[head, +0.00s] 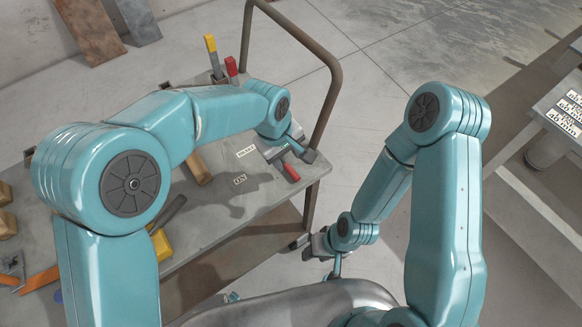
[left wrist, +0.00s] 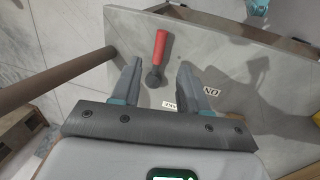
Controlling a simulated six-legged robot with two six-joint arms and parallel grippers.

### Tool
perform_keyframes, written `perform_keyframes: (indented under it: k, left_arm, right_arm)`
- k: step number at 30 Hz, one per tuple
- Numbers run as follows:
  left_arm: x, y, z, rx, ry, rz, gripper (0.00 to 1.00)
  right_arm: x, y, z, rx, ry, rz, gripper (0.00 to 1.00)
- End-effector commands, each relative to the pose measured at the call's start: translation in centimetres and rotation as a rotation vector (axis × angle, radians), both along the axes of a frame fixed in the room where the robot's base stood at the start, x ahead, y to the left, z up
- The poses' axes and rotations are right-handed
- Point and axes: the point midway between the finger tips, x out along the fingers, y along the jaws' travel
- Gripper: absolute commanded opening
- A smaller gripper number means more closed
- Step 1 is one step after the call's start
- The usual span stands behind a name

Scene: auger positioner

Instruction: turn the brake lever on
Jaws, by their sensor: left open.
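The brake lever has a red handle (head: 291,173) and a dark base, and sits on the grey cart top near its right end. In the left wrist view, the red handle (left wrist: 159,47) points away from the dark pivot, between and beyond my open fingers. My left gripper (head: 296,151) is above the lever, open and empty; it also shows in the left wrist view (left wrist: 159,70). An ON label (head: 239,179) and a BRAKE label (head: 246,152) lie on the cart top, left of the handle. My right gripper (head: 318,245) hangs low beside the cart; its jaws are unclear.
A brown tube rail (head: 334,95) rises at the cart's end, close to my left gripper. Yellow (head: 211,45) and red (head: 231,67) handled tools stand at the back. A wooden block (head: 199,168) lies on the cart. Another table (head: 545,110) stands at right, with open floor between.

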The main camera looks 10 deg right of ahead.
Motion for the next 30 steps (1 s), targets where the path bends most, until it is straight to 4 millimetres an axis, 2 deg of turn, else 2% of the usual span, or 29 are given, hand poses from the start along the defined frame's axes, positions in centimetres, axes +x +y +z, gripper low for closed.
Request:
perform_keyframes:
  k: [3, 9, 15, 23, 26, 27, 30]
  left_arm:
    - [0.3, -0.4, -2.9, 0.003, 0.004, 0.001, 0.44]
    - [0.7, -1.1, -6.3, 0.001, 0.002, 0.001, 0.44]
    - [0.8, -1.3, -7.7, 0.0, -0.001, 0.001, 0.44]
    - [0.8, -1.4, -7.9, -0.001, -0.001, 0.001, 0.44]
    - [0.8, -1.4, -7.8, 0.0, -0.001, 0.001, 0.15]
    - [0.8, -1.4, -7.8, 0.0, -0.001, 0.001, 0.02]
    - [0.8, -1.4, -7.8, 0.0, -0.001, 0.001, 0.0]
  right_arm:
    - [0.0, 0.0, 0.0, 0.0, 0.0, 0.0, 0.43]
    - [0.0, 0.0, 0.1, 0.0, 0.0, 0.0, 0.43]
    - [0.0, 0.0, 0.1, 0.0, 0.0, 0.0, 0.43]
    - [0.0, 0.0, 0.1, 0.0, 0.0, 0.0, 0.43]
    - [0.0, 0.0, 0.1, 0.0, 0.0, 0.0, 0.43]
    - [0.0, 0.0, 0.1, 0.0, 0.0, 0.0, 0.43]
    - [0.0, 0.0, 0.1, 0.0, 0.0, 0.0, 0.43]
